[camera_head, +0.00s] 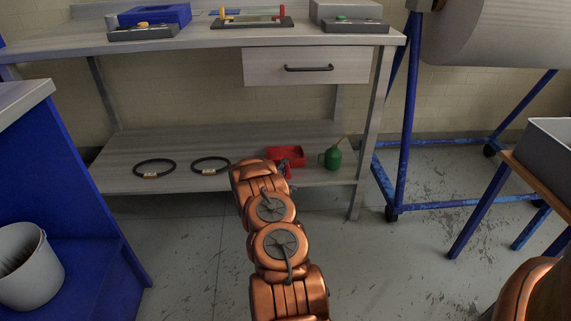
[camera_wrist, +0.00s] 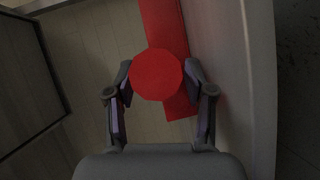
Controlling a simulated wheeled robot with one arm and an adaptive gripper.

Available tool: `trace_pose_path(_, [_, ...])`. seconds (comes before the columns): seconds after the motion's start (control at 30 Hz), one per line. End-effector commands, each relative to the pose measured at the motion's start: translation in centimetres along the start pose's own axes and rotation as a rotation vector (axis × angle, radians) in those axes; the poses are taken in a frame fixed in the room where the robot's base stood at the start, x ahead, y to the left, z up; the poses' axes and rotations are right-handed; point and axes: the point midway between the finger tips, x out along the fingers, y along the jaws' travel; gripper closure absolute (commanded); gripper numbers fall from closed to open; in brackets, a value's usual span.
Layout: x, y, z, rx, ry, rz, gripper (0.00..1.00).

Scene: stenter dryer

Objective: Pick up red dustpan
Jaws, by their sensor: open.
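The red dustpan (camera_head: 290,153) lies on the lower shelf of the workbench, partly hidden behind my arm in the head view. In the wrist view the red dustpan (camera_wrist: 162,25) runs up from the middle, with a round red end facing the camera. My gripper (camera_wrist: 158,78) is open, with one finger on each side of this round end. Small gaps seem to show beside it; I cannot tell whether either finger touches. In the head view my gripper is mostly hidden by my arm.
A green oil can (camera_head: 333,158) stands just right of the dustpan. Two dark rings (camera_head: 155,169) lie on the shelf to the left. The bench top (camera_head: 205,37) and drawer (camera_head: 306,67) are above the shelf. A bench leg (camera_head: 372,130) stands at the right.

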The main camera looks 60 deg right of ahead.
Motion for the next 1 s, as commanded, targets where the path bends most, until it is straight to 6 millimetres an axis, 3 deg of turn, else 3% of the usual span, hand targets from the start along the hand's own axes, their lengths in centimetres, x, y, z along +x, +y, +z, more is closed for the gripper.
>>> trace_pose_path(0.2, [1.38,-0.03,0.05,0.0,0.0,0.002,0.46])
trace_pose_path(0.47, [1.46,0.03,0.03,-0.001,0.0,0.0,0.46])
trace_pose_path(1.0, [1.43,-0.01,0.01,-0.001,0.0,0.0,1.0])
